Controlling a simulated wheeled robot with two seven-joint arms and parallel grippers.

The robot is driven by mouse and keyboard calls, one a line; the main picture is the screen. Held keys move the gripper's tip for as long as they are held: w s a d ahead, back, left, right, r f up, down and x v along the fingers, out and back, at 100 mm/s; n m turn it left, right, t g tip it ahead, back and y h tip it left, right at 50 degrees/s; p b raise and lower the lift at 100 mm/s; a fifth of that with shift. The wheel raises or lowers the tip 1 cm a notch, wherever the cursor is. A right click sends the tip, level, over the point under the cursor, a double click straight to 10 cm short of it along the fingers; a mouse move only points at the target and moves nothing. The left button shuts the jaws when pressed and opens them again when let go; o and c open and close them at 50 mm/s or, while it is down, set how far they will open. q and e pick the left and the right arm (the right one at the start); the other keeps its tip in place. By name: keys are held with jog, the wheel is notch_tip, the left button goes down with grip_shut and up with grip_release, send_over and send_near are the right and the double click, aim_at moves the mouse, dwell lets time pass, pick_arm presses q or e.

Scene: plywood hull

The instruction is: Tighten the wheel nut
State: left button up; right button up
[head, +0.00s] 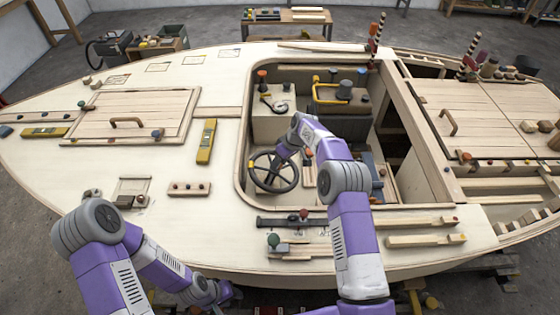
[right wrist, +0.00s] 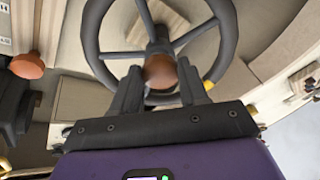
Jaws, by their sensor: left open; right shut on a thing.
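The steering wheel (head: 259,174) stands in the hull's cockpit, dark with several spokes and a yellow mark on its rim. It fills the top of the right wrist view (right wrist: 93,50). The wheel nut (right wrist: 160,71) is a round brown knob at the wheel's hub. My right gripper (right wrist: 159,82) is shut on the nut, one dark finger on each side. In the head view my right gripper (head: 280,163) reaches down to the wheel and hides its hub. My left gripper (head: 230,293) is low by the hull's near side, open and away from the wheel; its fingers are hard to make out.
A yellow grab rail (head: 322,98) and grey winch-like part (head: 344,90) stand behind the wheel. An orange-brown knob (right wrist: 27,65) is left of the wheel in the right wrist view. The cockpit's wooden rim (head: 243,130) surrounds this space. Loose wooden strips (head: 425,240) lie on the near deck.

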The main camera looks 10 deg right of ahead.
dwell(0.3)
jog(key=o, duration=1.1)
jog(key=shift+c, duration=0.2)
jog(key=shift+r, duration=0.15)
jog(key=w+p+v, duration=0.1)
jog(key=v, duration=0.6)
jog(key=shift+s+r, duration=0.15)
jog(key=shift+s, duration=0.3)
